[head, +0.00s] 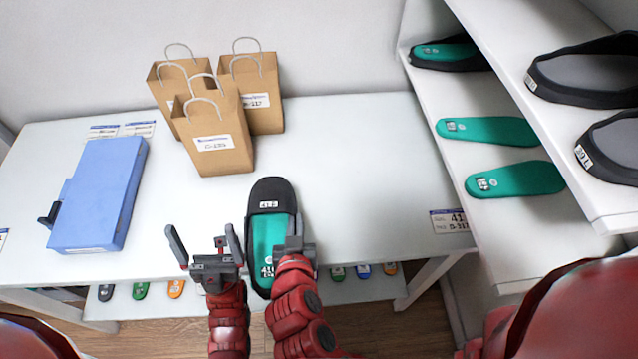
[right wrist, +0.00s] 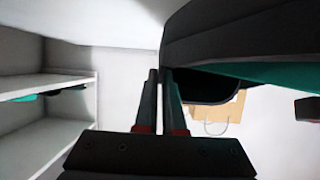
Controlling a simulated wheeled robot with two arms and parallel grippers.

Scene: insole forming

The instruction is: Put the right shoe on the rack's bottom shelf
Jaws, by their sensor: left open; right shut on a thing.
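A black shoe with a teal insole (head: 270,225) is at the table's front edge in the head view, toe pointing away from me. Its toe label appears to read 41 R. My right gripper (head: 294,242) is shut on the shoe's right side near the heel. In the right wrist view the shoe (right wrist: 240,45) fills the upper right, close against the fingers. My left gripper (head: 205,240) is open and empty just left of the shoe. The rack (head: 570,222) stands at the right; its lower visible shelf (head: 440,95) holds teal insoles and a dark shoe.
Several paper bags (head: 215,145) stand at the back of the white table (head: 350,150). A blue box-like device (head: 100,195) lies at the left. The rack's upper shelf holds dark shoes (head: 590,75). Small insoles (head: 175,289) show on a shelf under the table.

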